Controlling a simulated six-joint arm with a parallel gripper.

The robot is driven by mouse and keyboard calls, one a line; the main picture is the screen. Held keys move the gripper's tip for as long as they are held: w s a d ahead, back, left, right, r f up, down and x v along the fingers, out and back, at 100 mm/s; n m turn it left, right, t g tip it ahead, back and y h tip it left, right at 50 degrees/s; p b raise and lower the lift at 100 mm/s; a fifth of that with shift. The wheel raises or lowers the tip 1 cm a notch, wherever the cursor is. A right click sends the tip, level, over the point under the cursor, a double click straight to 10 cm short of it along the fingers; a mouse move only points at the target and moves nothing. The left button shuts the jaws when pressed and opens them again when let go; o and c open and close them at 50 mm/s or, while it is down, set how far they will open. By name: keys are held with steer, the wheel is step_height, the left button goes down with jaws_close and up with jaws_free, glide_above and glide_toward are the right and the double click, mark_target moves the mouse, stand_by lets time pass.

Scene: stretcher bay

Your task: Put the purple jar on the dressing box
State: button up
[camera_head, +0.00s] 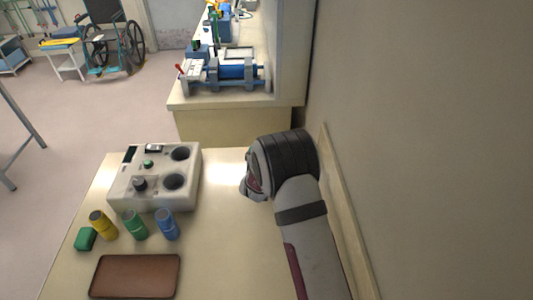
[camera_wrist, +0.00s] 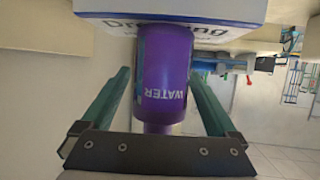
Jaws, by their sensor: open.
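The purple jar (camera_wrist: 163,75), lettered WATER, is in the wrist view between the two fingers of my gripper (camera_wrist: 158,95). The fingers are open, with a visible gap on each side of the jar. The jar's wide end meets the edge of the white dressing box (camera_wrist: 190,10) at the top of the picture, and its narrow end points toward my gripper's palm. The jar appears to touch the box, but the exact contact is hidden. In the head view, my arm hides the gripper, and neither jar nor box shows.
In the head view, a white device with round wells (camera_head: 155,180) stands on the table. Yellow (camera_head: 103,225), green (camera_head: 134,225) and blue (camera_head: 167,225) jars, a green block (camera_head: 86,239) and a brown tray (camera_head: 135,276) are in front. A wall (camera_head: 430,150) rises close at right.

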steer(key=s+a+r+m+g+y, duration=0.15)
steer(key=s+r, duration=0.25)
steer(key=s, duration=0.4)
steer(key=s+a+r+n+g+y, duration=0.1)
steer(key=s+r+g+y, duration=0.2)
steer(key=s, duration=0.6)
steer(key=s+d+r+m+g, duration=0.1)
steer(key=s+g, duration=0.3)
steer(key=s, duration=1.1)
steer(key=s+d+r+m+g, duration=0.2)
steer(key=s+d+r+g, duration=0.1)
steer(key=s, duration=1.2)
steer(key=shift+s+d+r+g, duration=0.15)
steer(key=shift+d+r+g, duration=0.3)
steer(key=shift+g, duration=0.6)
